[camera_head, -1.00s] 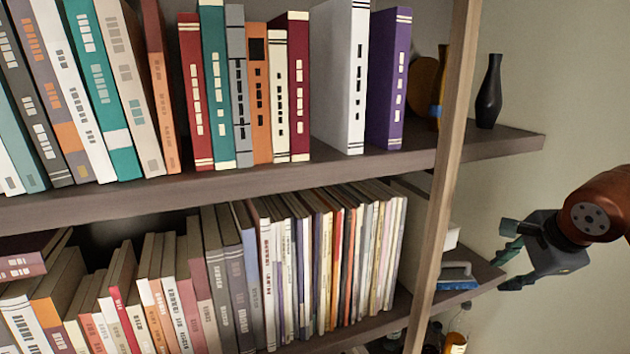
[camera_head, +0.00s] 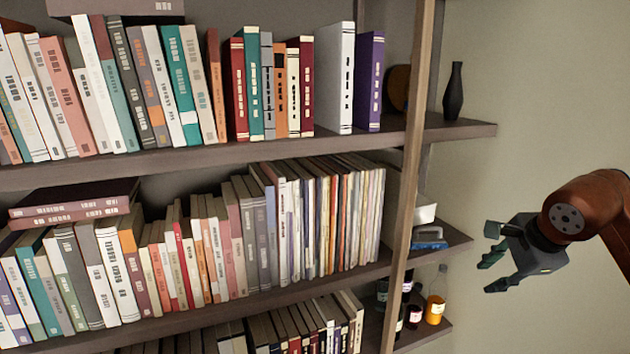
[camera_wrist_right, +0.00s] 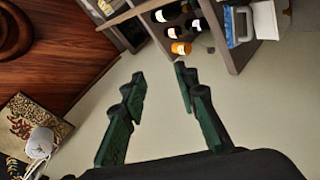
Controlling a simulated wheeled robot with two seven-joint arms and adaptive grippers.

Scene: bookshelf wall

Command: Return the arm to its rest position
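My right gripper (camera_head: 488,258) is at the right side of the head view, in front of the bare wall and right of the bookshelf's end. Its fingers point left toward the shelf and are spread apart with nothing between them. In the right wrist view the two green-and-black fingers (camera_wrist_right: 158,110) are apart and the gap is empty. My right arm (camera_head: 597,205) is the orange-brown link behind it. My left gripper does not show in either view.
The bookshelf (camera_head: 200,163) fills the left and middle with rows of books. A dark vase (camera_head: 453,92), a blue-handled object (camera_head: 428,240) and bottles (camera_head: 435,308) stand on its end shelves. A patterned book (camera_wrist_right: 32,122) and white cup (camera_wrist_right: 40,143) lie lower left in the wrist view.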

